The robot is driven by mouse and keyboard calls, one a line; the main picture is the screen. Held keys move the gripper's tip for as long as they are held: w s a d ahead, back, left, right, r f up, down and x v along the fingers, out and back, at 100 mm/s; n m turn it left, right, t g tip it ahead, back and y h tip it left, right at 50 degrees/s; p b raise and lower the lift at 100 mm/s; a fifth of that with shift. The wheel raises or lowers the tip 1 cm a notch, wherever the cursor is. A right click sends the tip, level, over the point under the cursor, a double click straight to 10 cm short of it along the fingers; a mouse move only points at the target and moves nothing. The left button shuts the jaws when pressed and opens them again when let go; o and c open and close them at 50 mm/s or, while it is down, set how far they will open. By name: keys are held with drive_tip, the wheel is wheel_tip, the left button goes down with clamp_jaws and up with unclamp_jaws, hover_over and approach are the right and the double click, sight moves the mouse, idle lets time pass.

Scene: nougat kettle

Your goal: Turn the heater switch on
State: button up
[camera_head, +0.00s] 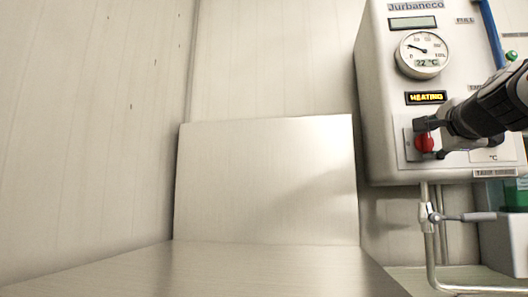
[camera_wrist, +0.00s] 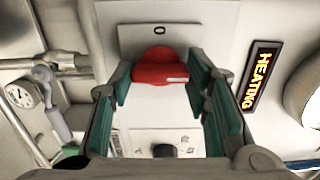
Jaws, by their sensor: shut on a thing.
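The heater switch is a red knob (camera_head: 425,142) on a light plate (camera_head: 408,150) at the lower left of the panel. It also shows in the wrist view (camera_wrist: 160,66), lying crosswise below a "0" label, its white mark at the right end. My gripper (camera_head: 431,136) reaches in from the right and its dark fingers are at the knob. In the wrist view my gripper (camera_wrist: 160,77) has green pads on either side of the knob and is shut on it. Part of the plate is hidden by the fingers in the head view.
The kettle panel (camera_head: 385,110) carries a lit "HEATING" sign (camera_head: 426,97), also in the wrist view (camera_wrist: 262,78). A round gauge (camera_head: 423,53) reads 22 °C. A pipe with a valve (camera_head: 428,213) runs below. The metal surface (camera_head: 210,268) at left is bare.

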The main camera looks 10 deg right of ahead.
drive_tip(key=o, duration=1.2)
drive_tip(key=shift+c, duration=0.2)
drive_tip(key=v, duration=1.2)
drive_tip(key=shift+d, duration=0.1)
